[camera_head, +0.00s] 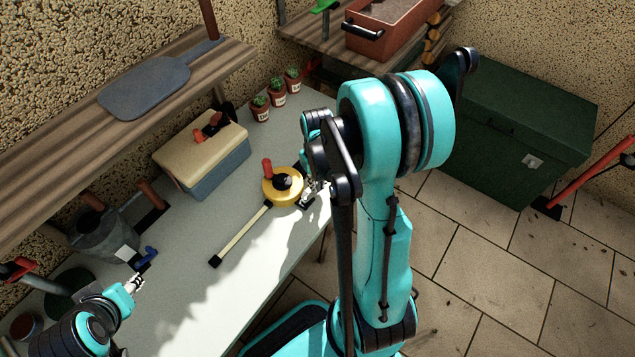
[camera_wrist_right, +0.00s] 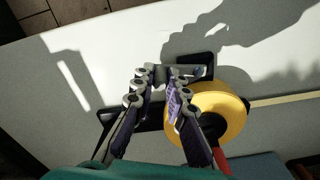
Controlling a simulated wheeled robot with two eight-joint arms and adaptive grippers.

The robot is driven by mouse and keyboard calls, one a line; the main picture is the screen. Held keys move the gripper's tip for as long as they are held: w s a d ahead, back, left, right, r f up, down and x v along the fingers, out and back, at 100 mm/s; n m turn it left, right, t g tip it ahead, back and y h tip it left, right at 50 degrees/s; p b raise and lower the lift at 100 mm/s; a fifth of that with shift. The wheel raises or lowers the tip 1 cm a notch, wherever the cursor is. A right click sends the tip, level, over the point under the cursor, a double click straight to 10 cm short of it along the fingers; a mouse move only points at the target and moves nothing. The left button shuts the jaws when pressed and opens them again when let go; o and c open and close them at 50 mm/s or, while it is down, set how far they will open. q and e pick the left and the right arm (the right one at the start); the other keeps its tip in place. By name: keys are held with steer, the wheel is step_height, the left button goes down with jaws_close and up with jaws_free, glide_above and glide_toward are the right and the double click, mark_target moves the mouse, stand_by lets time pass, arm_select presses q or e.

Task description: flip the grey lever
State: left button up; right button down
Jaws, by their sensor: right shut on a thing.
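I cannot make out a grey lever for certain in either view. A yellow round reel (camera_head: 283,187) with a black hub and a red knob lies on the pale worktop; it also shows in the right wrist view (camera_wrist_right: 220,112). My right gripper (camera_head: 307,192) is at its right side. In the right wrist view its fingertips (camera_wrist_right: 169,74) are close together at the reel's black handle frame (camera_wrist_right: 208,60), which they partly hide. My left gripper (camera_head: 138,283) is low at the left, near a blue-handled tool (camera_head: 146,259); its jaw gap is too small to read.
A cream-topped cooler box (camera_head: 202,152) and small potted plants (camera_head: 276,92) stand behind the reel. A cream strip (camera_head: 240,235) extends from it. A watering can (camera_head: 100,232) stands at left, under a wooden shelf (camera_head: 60,130). The worktop's front is mostly clear.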

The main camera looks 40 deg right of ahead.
steer(key=m, duration=0.1)
steer(key=s+m, duration=0.1)
steer(key=m, duration=0.1)
steer(key=shift+s+m, duration=0.25)
steer(key=shift+m, duration=0.05)
steer(key=m, duration=0.1)
steer(key=s+m, duration=0.1)
steer(key=m+b, duration=0.1)
steer(key=shift+s+a+m, duration=0.25)
steer(key=shift+a+m, duration=0.05)
steer(key=shift+m, duration=0.1)
steer(key=m, duration=0.1)
steer(key=s+a+m, duration=0.1)
steer(key=m, duration=0.1)
steer(key=shift+s+a+m, duration=0.2)
steer(key=shift+a+m, duration=0.1)
steer(key=shift+m, duration=0.6)
steer(key=shift+s+a+m, duration=0.15)
steer(key=shift+a+m, duration=0.1)
steer(key=shift+m, duration=0.65)
steer(key=c, duration=1.5)
jaws_free()
